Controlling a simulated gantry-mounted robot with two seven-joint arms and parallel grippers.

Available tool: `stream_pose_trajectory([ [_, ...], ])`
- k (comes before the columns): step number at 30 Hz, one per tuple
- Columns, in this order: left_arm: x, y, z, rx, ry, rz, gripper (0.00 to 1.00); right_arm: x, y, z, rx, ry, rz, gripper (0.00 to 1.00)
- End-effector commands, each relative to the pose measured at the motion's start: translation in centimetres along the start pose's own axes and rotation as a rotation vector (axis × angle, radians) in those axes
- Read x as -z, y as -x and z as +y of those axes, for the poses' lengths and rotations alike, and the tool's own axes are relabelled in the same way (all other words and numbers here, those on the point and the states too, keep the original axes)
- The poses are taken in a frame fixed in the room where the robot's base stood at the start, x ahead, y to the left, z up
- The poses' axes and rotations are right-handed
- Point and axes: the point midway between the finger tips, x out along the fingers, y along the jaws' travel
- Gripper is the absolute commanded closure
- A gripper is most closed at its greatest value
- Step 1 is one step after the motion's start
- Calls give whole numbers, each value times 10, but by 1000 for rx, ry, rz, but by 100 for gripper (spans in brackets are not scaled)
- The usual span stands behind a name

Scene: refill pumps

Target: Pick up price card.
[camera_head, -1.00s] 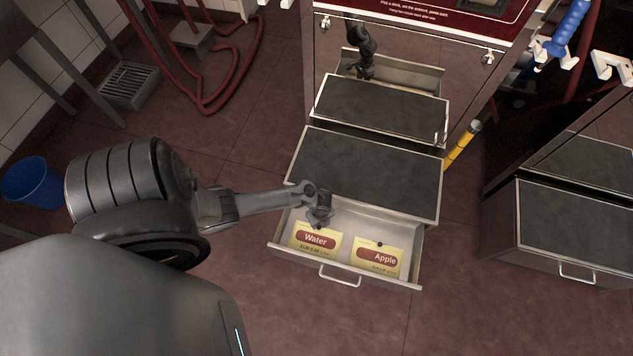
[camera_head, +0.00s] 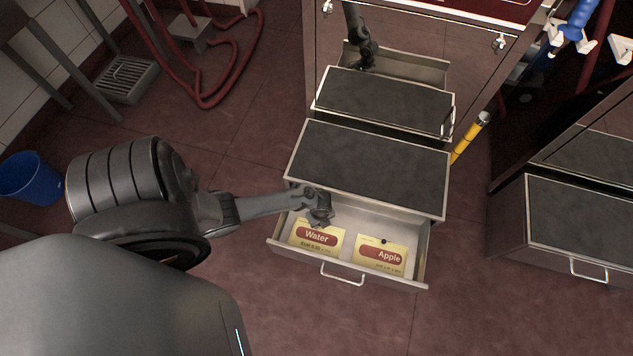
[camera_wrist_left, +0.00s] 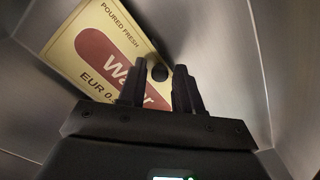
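A yellow price card with a red "Water" label (camera_head: 317,237) lies in the left half of an open metal drawer (camera_head: 345,273). A similar card with "Apple" (camera_head: 382,256) lies to its right, with a small black dot near its top edge. My left gripper (camera_head: 322,220) reaches into the drawer at the upper edge of the Water card. In the left wrist view, the gripper (camera_wrist_left: 158,85) has its two fingers apart over the Water card (camera_wrist_left: 103,45), whose black round spot (camera_wrist_left: 160,72) shows between them. Contact with the card cannot be told. My right gripper is out of view.
The drawer walls stand close around the gripper. A dark-topped step (camera_head: 370,165) is just behind the drawer. Another cabinet (camera_head: 580,222) stands at the right, a blue bucket (camera_head: 30,177) at the far left. The floor in front is clear.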

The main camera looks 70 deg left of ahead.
Motion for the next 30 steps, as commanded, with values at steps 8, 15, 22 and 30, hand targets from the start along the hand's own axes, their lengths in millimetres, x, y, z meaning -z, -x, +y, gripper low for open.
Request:
stream_pose_trajectory([
  [8, 0, 0, 0, 0, 0, 0, 100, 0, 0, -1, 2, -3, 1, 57],
  [15, 0, 1, 0, 0, 0, 0, 100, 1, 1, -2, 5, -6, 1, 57],
  [22, -1, 14, 0, 0, 0, -1, 100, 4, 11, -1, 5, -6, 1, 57],
  [30, -1, 53, 0, 1, 0, -1, 100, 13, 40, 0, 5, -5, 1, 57],
])
